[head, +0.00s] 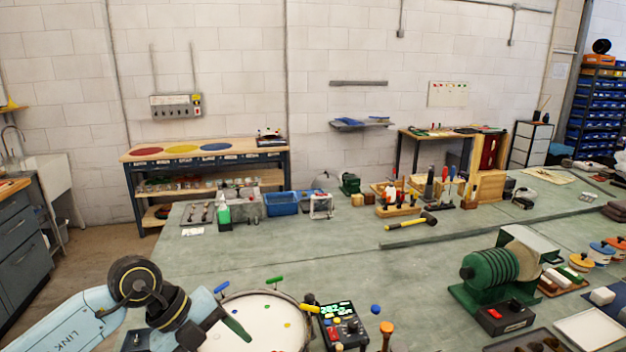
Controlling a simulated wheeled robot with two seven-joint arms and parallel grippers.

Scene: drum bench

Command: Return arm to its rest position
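My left arm (75,322) comes in from the lower left, pale blue with dark joints, and bends down beside the drum (275,312). The drum has a white head with small coloured dots and a metal rim. The end of my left arm (190,335) is at the drum's left side, low in the picture; its fingers are not clearly shown. A dark green piece (237,327) lies over the drum head near it; I cannot tell whether it is held. My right arm and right gripper are not in view.
A tuner box (342,325) with a lit green display stands right of the drum. A green machine (492,270) is on the bench's right. A hammer (412,221), a blue bin (281,203) and a green bottle (224,215) are farther back. The bench middle is clear.

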